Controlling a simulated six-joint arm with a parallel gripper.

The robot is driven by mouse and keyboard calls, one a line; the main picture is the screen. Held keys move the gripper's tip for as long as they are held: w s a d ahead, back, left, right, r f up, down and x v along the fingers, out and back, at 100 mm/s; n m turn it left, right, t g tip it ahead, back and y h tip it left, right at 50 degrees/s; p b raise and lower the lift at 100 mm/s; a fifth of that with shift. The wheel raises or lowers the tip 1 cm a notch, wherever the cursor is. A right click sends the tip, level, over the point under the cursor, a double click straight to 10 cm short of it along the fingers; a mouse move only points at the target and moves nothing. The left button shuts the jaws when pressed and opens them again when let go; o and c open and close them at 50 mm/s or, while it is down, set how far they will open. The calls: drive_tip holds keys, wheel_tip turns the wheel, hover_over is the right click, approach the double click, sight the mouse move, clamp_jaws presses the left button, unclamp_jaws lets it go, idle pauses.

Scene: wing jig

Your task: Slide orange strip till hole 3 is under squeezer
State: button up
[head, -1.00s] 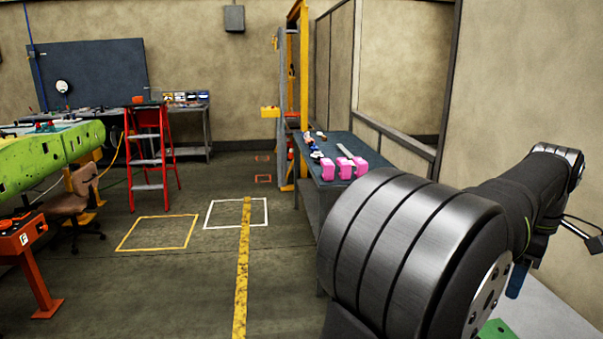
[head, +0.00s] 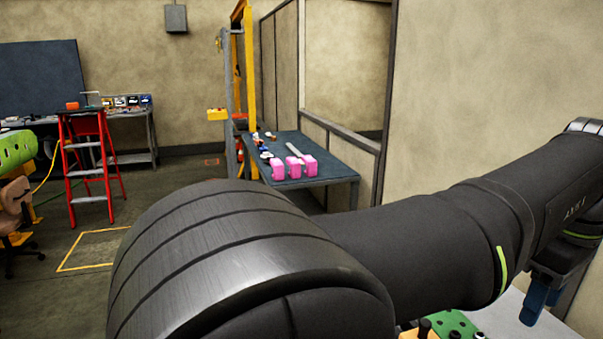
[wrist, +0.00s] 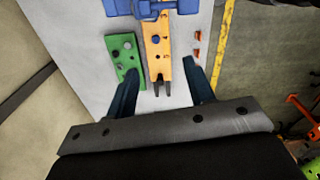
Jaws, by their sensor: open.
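The orange strip (wrist: 155,60) lies lengthwise on a pale bench in the wrist view, with several marks or holes along it. Its upper end runs to a blue clamp-like tool (wrist: 150,9), likely the squeezer, cut off by the top edge. Which hole lies under the squeezer is not clear. My gripper (wrist: 164,74) is open, its two dark blue fingers apart, one on either side of the strip's lower end and holding nothing. Small dark prongs show at that end. In the head view my gripper's blue finger (head: 534,305) shows at lower right.
A green plate (wrist: 127,60) with holes lies just left of the strip. Small orange pieces (wrist: 197,45) lie to its right, near the bench edge and a yellow floor line (wrist: 222,45). A far table (head: 320,171) holds pink blocks (head: 294,166).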

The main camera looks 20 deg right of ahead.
drive_tip(key=shift+s+a+r+m, duration=0.2)
drive_tip(key=shift+s+a+m, duration=0.1)
drive_tip(key=shift+s, duration=0.35)
drive_tip(key=shift+c, duration=0.3)
drive_tip(key=shift+w, duration=0.1)
clamp_jaws()
drive_tip(key=w+d+f+g, duration=0.15)
drive_tip(key=w+f, duration=0.25)
drive_tip(key=w, duration=0.4)
drive_tip(key=w+d+f, duration=0.2)
drive_tip(key=w+f, duration=0.3)
drive_tip(key=w, duration=0.2)
drive_tip(key=w+a+f+m+g, duration=0.1)
drive_tip(key=w+a+f, duration=0.1)
drive_tip(key=w+f, duration=0.55)
drive_tip(key=w+a+f+g, duration=0.15)
drive_tip(key=w+f, duration=0.35)
drive_tip(key=w, duration=0.6)
drive_tip(key=shift+t, duration=0.5)
drive_tip(key=x, duration=0.5)
drive_tip(key=a+x, duration=0.1)
drive_tip(key=x, duration=0.2)
drive_tip(key=s, duration=0.3)
drive_tip(key=shift+s+f, duration=0.15)
drive_tip(key=shift+f, duration=0.15)
drive_tip(key=shift+s, duration=0.5)
